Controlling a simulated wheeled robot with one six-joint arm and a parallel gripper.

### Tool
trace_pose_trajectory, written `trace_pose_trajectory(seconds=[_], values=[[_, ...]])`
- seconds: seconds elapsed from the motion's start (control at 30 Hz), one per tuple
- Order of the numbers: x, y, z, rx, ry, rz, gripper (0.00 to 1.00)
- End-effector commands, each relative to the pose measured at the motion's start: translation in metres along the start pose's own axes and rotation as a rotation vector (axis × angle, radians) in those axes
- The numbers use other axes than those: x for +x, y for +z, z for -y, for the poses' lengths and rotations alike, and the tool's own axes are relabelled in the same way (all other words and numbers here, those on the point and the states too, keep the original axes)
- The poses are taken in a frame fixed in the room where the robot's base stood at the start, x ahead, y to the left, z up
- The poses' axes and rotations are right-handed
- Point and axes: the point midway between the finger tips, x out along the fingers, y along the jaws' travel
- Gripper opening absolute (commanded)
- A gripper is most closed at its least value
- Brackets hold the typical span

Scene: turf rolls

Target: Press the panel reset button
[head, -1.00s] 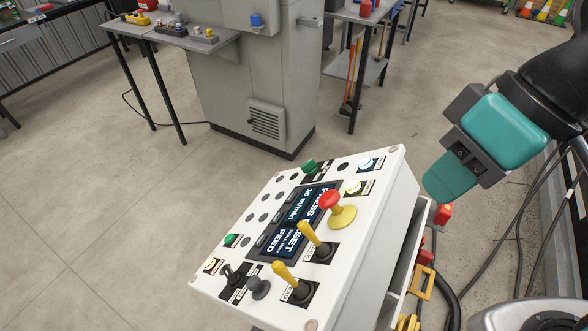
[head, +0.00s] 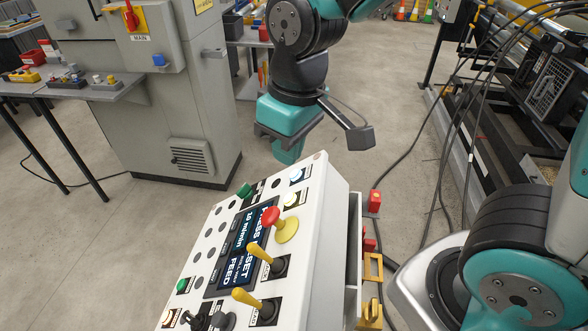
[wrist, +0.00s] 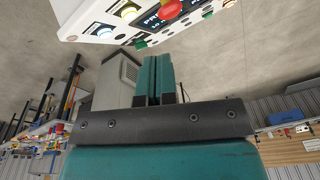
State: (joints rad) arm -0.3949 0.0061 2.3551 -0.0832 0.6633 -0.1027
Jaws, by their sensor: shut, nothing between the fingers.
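The white control panel (head: 323,203) has a sloped face with a dark display (head: 241,246) that reads "PRESS", part of "RESET", and "FEED". A pale blue-white lit button (head: 297,176) sits near its far right corner, with a yellowish lit button (head: 291,200) below it. Their labels are too small to read, so I cannot tell which is the reset button. In the wrist view, the blue-white button (wrist: 103,30) and yellowish button (wrist: 129,10) show at the top. My gripper (head: 287,157) is shut and empty, beyond the panel's far edge, apart from the buttons. Its teal fingers (wrist: 154,80) are together.
A red mushroom button (head: 271,217) and two yellow levers (head: 259,253) stand up from the panel face. A green knob (head: 244,190) is at its far edge. A grey cabinet (head: 187,105) stands behind. Cables lie on the floor at right.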

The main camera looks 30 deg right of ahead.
Motion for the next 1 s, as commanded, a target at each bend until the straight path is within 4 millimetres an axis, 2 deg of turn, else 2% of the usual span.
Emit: trace_pose_trajectory(seconds=[0.03,0.1,0.2,0.3,0.4,0.63,1.0], values=[[0.011,-0.022,-0.013,-0.005,0.076,0.033,0.0],[0.029,-0.049,-0.034,-0.012,0.206,0.067,0.0],[0.054,-0.081,-0.058,-0.036,0.399,0.113,0.0],[0.074,-0.105,-0.074,-0.07,0.58,0.152,0.0],[0.088,-0.119,-0.082,-0.103,0.733,0.181,0.0],[0.1,-0.132,-0.087,-0.144,0.917,0.211,0.0],[0.101,-0.132,-0.088,-0.144,0.932,0.214,0.0]])
